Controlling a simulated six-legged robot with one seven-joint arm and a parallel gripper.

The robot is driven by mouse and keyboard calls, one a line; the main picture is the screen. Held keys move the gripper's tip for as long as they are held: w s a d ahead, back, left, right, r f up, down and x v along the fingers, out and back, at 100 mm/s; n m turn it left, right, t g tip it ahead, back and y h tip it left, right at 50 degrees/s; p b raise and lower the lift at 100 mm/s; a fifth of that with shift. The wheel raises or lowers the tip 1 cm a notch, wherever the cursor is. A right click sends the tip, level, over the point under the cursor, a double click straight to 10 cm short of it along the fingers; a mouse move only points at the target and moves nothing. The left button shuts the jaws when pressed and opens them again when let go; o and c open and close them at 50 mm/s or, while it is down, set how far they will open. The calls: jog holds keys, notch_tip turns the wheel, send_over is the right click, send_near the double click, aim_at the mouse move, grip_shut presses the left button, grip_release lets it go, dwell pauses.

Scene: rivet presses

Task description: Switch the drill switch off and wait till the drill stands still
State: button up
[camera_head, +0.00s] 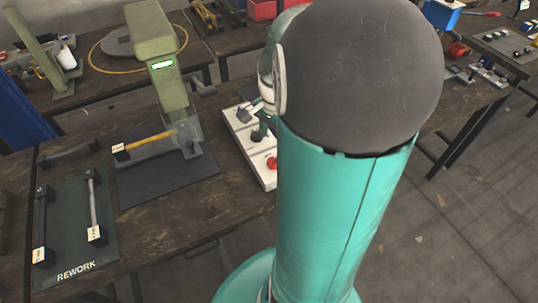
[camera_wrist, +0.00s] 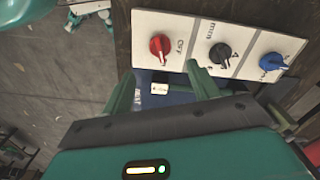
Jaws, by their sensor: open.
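A white switch panel (camera_wrist: 222,31) carries a red knob (camera_wrist: 159,46), a black knob (camera_wrist: 220,54) and a blue knob (camera_wrist: 271,63). My arm hides part of the panel. I cannot make out which machine is the drill.
A REWORK mat (camera_head: 76,255) with two tools lies further left. More benches stand behind. Floor is free at the right.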

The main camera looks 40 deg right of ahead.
aim_at(274, 158)
notch_tip(274, 158, down, 9)
jog(key=shift+a+f, duration=0.1)
jog(key=shift+f, duration=0.1)
jog(key=c, duration=1)
